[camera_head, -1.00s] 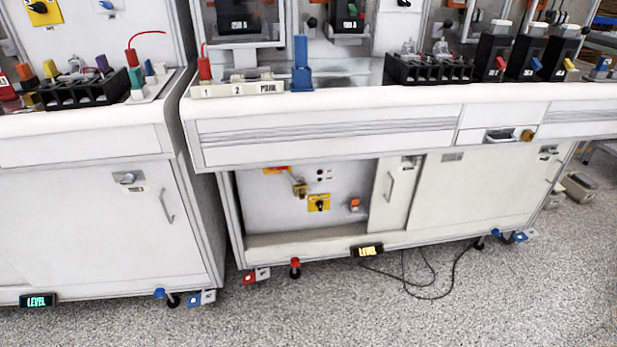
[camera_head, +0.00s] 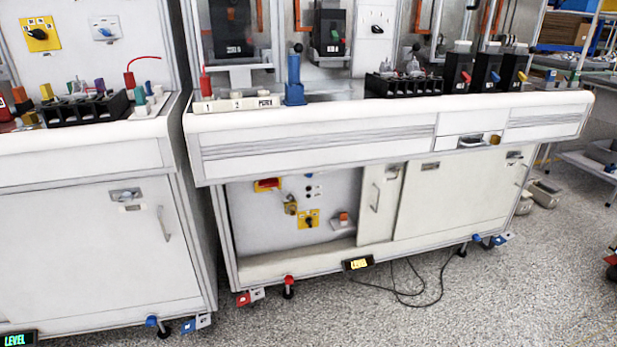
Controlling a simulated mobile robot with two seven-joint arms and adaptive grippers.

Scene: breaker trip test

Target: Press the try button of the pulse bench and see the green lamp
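Two white test benches stand side by side in the head view. The right bench (camera_head: 320,143) carries a strip marked 1, 2 and a third label (camera_head: 237,104), with a red plug and a blue clamp-like part (camera_head: 294,80) by it. Its lower cabinet is partly open and shows a panel (camera_head: 252,212) with a yellow rotary switch (camera_head: 308,219) and small buttons or lamps (camera_head: 313,191), too small to read. The left bench (camera_head: 80,150) is cut by the left edge. I cannot tell which is the pulse bench. No lit green lamp is recognisable. Neither gripper is in view.
Castors with red or blue pedals stand on the speckled floor. A black cable (camera_head: 408,290) lies in front of the right bench. Bins (camera_head: 545,192) stand at the right. The front floor is clear.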

